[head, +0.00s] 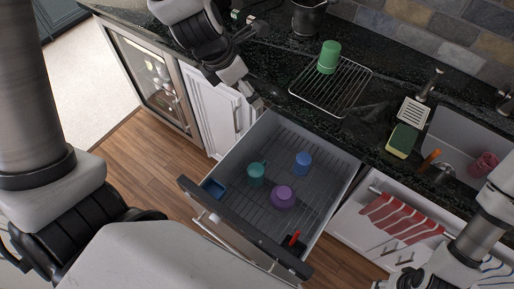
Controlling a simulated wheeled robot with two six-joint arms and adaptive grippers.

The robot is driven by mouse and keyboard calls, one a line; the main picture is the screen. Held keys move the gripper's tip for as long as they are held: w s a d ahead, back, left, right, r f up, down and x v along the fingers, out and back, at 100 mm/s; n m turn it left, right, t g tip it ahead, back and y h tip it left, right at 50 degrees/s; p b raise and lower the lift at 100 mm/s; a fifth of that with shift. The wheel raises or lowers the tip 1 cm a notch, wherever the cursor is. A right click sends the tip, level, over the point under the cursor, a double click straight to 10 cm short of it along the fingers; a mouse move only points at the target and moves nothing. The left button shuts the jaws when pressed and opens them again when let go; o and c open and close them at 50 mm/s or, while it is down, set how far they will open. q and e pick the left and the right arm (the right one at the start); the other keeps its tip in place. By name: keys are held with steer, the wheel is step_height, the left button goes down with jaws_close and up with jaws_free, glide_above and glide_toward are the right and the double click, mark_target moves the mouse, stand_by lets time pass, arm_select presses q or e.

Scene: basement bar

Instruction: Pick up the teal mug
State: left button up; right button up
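The teal mug (256,175) stands in the open drawer (335,190), toward its left side. A blue mug (302,163) is to its right and a purple mug (282,197) is to its lower right, toward the drawer front. My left gripper (256,101) is above the drawer's back left corner, well away from the teal mug. It holds nothing that I can see, and its finger opening is too small to judge.
A small blue container (213,188) and a red-handled item (294,239) sit by the drawer front. A green cup (329,57) stands on a wire rack (345,88). A sponge (403,139) and the sink (450,125) are at right. Striped towels (400,216) hang below.

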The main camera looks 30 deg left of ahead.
arm_select(q)
steer(key=b, duration=2.9)
glide_above(255, 170)
steer(key=s+a, duration=0.1)
steer(key=s, duration=0.1)
step_height(255, 170, down, 30)
steer(key=f+b, duration=0.9)
steer(key=shift+w+f, duration=0.25)
steer(key=shift+w+d+f+b, duration=0.15)
steer(key=shift+w+f+b, duration=0.1)
steer(key=shift+b, duration=0.45)
steer(key=b+x, duration=0.5)
steer(key=shift+s+f+b, duration=0.1)
steer(key=shift+f+b, duration=0.05)
steer(key=shift+b, duration=0.25)
steer(key=c, duration=1.4)
